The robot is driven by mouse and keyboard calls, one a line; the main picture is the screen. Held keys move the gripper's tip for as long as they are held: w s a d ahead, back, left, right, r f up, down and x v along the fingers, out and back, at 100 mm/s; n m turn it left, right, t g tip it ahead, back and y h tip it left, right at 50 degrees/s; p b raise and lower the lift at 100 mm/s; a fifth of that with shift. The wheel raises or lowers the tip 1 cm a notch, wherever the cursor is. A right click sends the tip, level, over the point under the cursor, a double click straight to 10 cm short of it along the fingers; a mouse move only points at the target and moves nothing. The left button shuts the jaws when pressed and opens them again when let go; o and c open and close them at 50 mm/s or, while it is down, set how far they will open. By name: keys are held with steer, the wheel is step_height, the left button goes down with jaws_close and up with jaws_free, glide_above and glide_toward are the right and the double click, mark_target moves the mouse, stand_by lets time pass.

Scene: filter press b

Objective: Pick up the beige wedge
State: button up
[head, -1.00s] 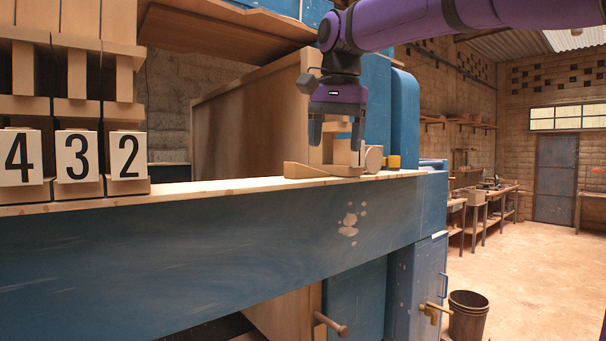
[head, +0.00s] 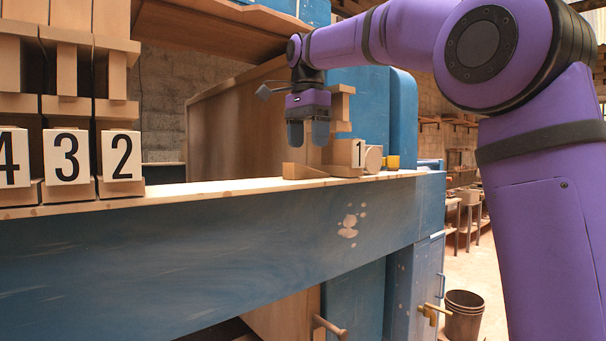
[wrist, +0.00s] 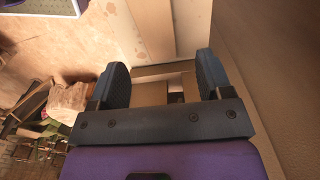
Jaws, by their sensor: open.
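The beige wedge (head: 303,171) lies on the pale top of the blue beam in the head view, low and small, just left of the block marked 1 (head: 345,154). My gripper (head: 308,140) points down above the wedge, its fingers apart with a gap between the fingertips and the wedge. In the wrist view my gripper (wrist: 164,78) is open, with beige wooden surfaces between and beyond its fingers. I cannot tell which of these is the wedge.
A beige round piece (head: 373,158) and a small yellow piece (head: 393,162) sit right of block 1. Plates marked 3 (head: 67,157) and 2 (head: 121,156) stand at the left. The beam top (head: 220,187) between them and the wedge is clear.

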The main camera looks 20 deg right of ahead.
mark_target(307, 170)
steer(key=shift+s+a+f, duration=0.1)
steer(key=shift+f, duration=1.4)
steer(key=shift+s+a+f, duration=0.1)
steer(key=shift+f, duration=1.35)
steer(key=c, duration=1)
